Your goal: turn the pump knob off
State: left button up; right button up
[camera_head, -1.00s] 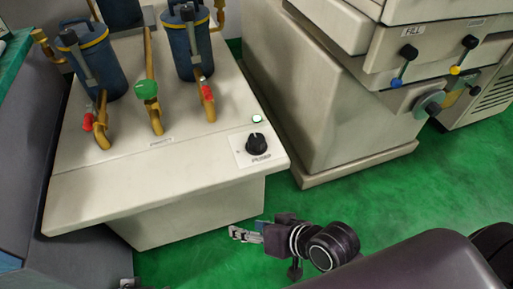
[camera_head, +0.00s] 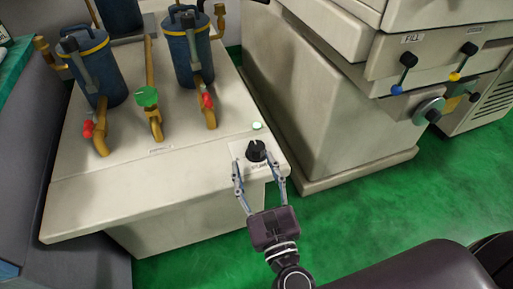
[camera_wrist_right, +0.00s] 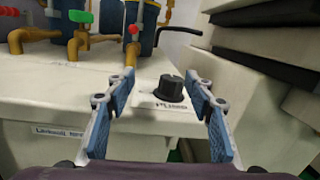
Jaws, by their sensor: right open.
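The black pump knob (camera_head: 256,151) sits on a white plate at the front right corner of the beige unit's top. It also shows in the right wrist view (camera_wrist_right: 169,88), above a label that reads as pump. My right gripper (camera_head: 259,182) is open, with its two fingers pointing at the knob from the front. In the right wrist view the fingers (camera_wrist_right: 161,92) stand left and right of the knob, apart from it; the knob appears a little beyond the tips. My left gripper is not in view.
A small pale green button or lamp (camera_head: 256,126) is just behind the knob. Blue canisters (camera_head: 190,50), brass pipes, a green valve (camera_head: 147,96) and red valve handles stand farther back. A large beige machine (camera_head: 330,110) stands close on the right. Green floor (camera_head: 370,200) lies in front.

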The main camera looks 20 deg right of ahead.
aim_at(258, 156)
jog(key=shift+s+d+f+m+g+h, duration=0.1)
jog(key=shift+d+f+m+g+h, duration=0.2)
jog(key=shift+d+f+m+h, duration=0.25)
jog(key=shift+s+d+f+m+g+h, duration=0.1)
jog(key=shift+d+f+m+g+h, duration=0.2)
jog(key=shift+f+m, duration=0.3)
jog(key=shift+w+d+f, duration=0.1)
jog(key=shift+w, duration=0.2)
pick_arm(q)
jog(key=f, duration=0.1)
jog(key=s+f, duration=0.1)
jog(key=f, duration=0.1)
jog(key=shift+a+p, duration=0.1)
jog(key=shift+p, duration=0.2)
pick_arm(e)
jog(key=w, duration=0.4)
jog(key=w+d, duration=0.1)
jog(key=w, duration=0.2)
jog(key=shift+w, duration=0.1)
jog(key=shift+c, duration=0.7)
jog(key=c, duration=1.1)
